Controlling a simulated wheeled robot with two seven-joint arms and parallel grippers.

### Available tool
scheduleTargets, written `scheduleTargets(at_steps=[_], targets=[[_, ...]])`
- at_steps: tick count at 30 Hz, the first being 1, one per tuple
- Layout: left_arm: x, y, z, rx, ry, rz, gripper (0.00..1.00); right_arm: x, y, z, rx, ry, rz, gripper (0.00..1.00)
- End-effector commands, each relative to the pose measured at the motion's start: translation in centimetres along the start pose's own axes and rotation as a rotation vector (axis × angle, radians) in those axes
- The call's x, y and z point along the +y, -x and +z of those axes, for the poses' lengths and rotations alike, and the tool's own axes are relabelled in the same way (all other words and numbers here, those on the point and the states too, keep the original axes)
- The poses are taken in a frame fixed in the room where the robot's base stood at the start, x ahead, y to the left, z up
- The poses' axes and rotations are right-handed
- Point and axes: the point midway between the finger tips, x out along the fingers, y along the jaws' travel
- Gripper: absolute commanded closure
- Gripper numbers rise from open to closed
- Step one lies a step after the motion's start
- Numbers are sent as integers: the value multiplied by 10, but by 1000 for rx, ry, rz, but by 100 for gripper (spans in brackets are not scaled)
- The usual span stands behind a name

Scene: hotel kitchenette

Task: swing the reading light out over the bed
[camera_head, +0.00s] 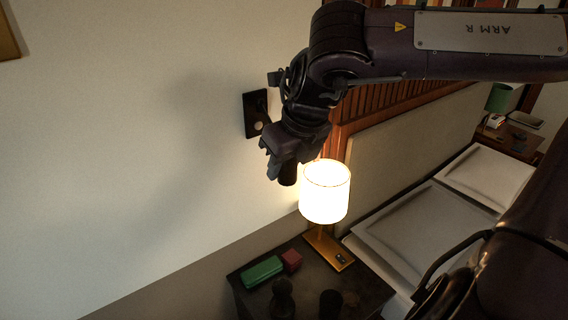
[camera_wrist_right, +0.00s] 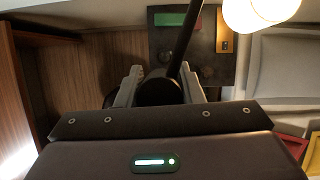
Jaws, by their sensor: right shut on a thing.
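The reading light's black wall plate (camera_head: 257,113) is fixed to the pale wall left of the wooden headboard panel. Its dark head (camera_head: 288,175) points down below my right gripper (camera_head: 283,150), to the left of the lit table lamp. In the right wrist view the dark light head (camera_wrist_right: 160,92) sits between the two grey fingers of my right gripper (camera_wrist_right: 160,85), with a thin black stem rising from it. The right gripper is shut on the light head. Most of the stem is hidden behind my wrist in the head view. The bed (camera_head: 385,258) lies to the right. My left gripper is not in view.
A lit table lamp (camera_head: 325,192) stands close to the right gripper on a dark nightstand (camera_head: 300,255). A green box (camera_head: 262,272), a small red box (camera_head: 291,260) and dark objects share its top. White pillows (camera_head: 487,178) lie on the bed.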

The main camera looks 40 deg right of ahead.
Motion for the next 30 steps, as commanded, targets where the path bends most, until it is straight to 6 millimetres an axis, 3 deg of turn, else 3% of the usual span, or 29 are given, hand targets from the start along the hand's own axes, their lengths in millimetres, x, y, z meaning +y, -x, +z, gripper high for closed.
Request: scheduleTargets(at_steps=[10, 11, 15, 25, 30], targets=[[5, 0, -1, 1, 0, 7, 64, 0, 0, 2, -6, -1, 1, 100], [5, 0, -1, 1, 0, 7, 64, 0, 0, 2, -6, -1, 1, 64], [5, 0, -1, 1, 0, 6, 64, 0, 0, 1, -4, -1, 1, 45], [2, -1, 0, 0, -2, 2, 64, 0, 3, 1, -5, -1, 0, 45], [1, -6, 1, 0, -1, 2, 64, 0, 24, 1, -9, -1, -1, 45]])
